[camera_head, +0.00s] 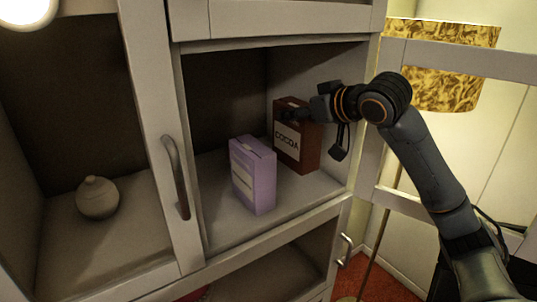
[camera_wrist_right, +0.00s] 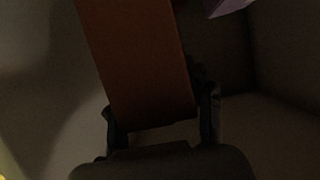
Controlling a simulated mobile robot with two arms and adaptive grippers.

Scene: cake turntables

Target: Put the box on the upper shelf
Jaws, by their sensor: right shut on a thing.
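A dark brown-red box labelled COCOA (camera_head: 297,147) is upright at the right side of the middle cabinet compartment. I cannot tell for sure whether its base touches the compartment floor. My right gripper (camera_head: 298,114) reaches in from the right and is shut on the upper part of the box. In the right wrist view the box (camera_wrist_right: 140,65) lies between the two fingers (camera_wrist_right: 160,118), one on each side. A lilac box (camera_head: 253,176) stands just left of the cocoa box, near the front. My left gripper is not in view.
The compartment floor (camera_head: 222,225) is bare left of the lilac box. A cabinet door with a dark handle (camera_head: 175,178) stands at the left. A round lidded pot (camera_head: 97,198) sits in the left compartment. A lower shelf (camera_head: 275,272) and a gold-patterned lamp shade (camera_head: 450,72) also show.

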